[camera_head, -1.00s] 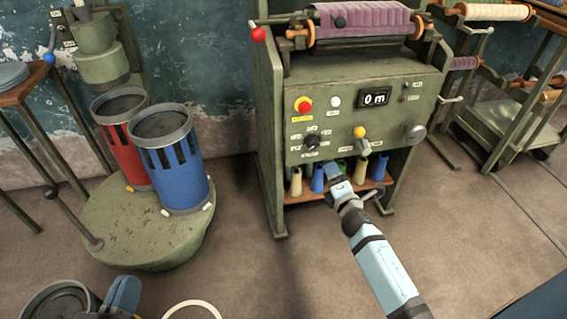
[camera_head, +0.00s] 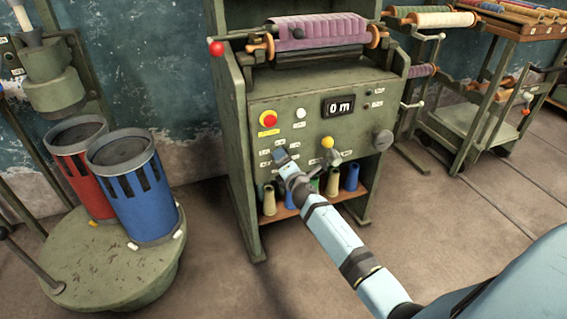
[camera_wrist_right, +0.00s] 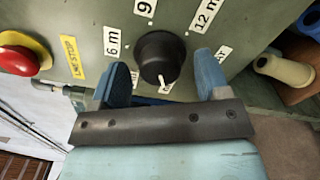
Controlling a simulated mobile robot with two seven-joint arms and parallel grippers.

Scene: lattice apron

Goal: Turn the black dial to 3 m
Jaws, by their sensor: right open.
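The black dial (camera_wrist_right: 158,54) sits on the green machine panel in the right wrist view. Its white pointer faces the bottom of that picture, toward a label partly covered by my gripper. Labels "6 m" (camera_wrist_right: 112,42), "9" (camera_wrist_right: 145,7) and "12 m" (camera_wrist_right: 207,12) surround it. My right gripper (camera_wrist_right: 162,64) is open, with one blue finger on each side of the dial; contact cannot be told. In the head view my right gripper (camera_head: 282,160) covers the dial. The display (camera_head: 339,106) reads "0 m". My left gripper is out of view.
A red button (camera_wrist_right: 16,59) on a yellow base is left of the dial. A yellow-knobbed lever (camera_head: 327,142) and a grey knob (camera_head: 382,140) are to its right. Bobbins (camera_head: 269,201) stand on a shelf below. Blue (camera_head: 135,190) and red cans stand left.

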